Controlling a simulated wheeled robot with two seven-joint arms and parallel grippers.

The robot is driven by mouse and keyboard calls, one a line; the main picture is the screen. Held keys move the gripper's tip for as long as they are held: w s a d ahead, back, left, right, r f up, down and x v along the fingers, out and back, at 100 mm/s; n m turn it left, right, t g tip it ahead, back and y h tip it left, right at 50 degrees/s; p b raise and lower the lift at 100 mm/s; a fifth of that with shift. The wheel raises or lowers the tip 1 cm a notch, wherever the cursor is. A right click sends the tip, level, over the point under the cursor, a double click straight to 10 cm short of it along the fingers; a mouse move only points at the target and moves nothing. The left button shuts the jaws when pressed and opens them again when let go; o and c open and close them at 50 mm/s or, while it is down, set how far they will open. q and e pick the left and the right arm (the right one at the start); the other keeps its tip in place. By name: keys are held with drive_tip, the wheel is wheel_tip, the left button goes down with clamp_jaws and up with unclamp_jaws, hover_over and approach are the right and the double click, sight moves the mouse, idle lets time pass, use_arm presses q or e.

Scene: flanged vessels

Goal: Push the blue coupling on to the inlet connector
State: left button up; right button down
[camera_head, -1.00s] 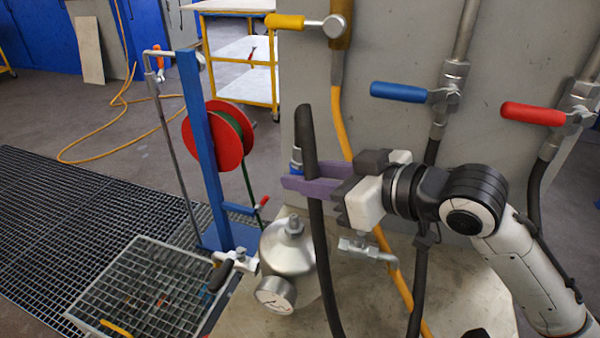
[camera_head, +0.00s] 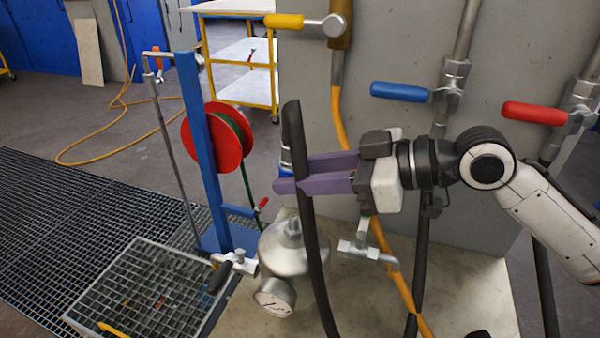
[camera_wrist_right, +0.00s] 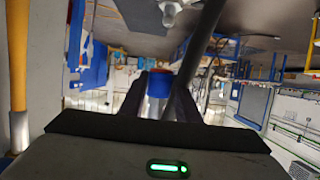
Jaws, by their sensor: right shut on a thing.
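My right gripper (camera_head: 297,174), with purple fingers, is shut and reaches left above the vessel. The blue coupling (camera_head: 285,155) shows as a small blue and metal piece at the fingers, partly hidden by a black hose. In the right wrist view the blue coupling (camera_wrist_right: 159,84), with a red end, sits between the dark fingers. The silver vessel (camera_head: 290,252) stands below, with a fitting on top (camera_head: 293,228) and a dial gauge (camera_head: 274,297). I cannot tell for sure which fitting is the inlet connector. My left gripper is not in view.
A black hose (camera_head: 307,225) runs down in front of the fingers and the vessel. A grey panel (camera_head: 400,40) with yellow, blue (camera_head: 400,91) and red (camera_head: 533,112) valve handles stands behind. A blue post (camera_head: 203,150) with a red reel (camera_head: 217,142) stands left.

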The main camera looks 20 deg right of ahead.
drive_tip(key=shift+d+r, duration=0.1)
drive_tip(key=shift+d, duration=0.05)
drive_tip(key=b, duration=0.3)
hover_over(302, 229)
wheel_tip(302, 229, down, 5)
drive_tip(key=shift+f, duration=0.25)
idle(0.5)
idle(0.5)
drive_tip(key=shift+f, duration=0.2)
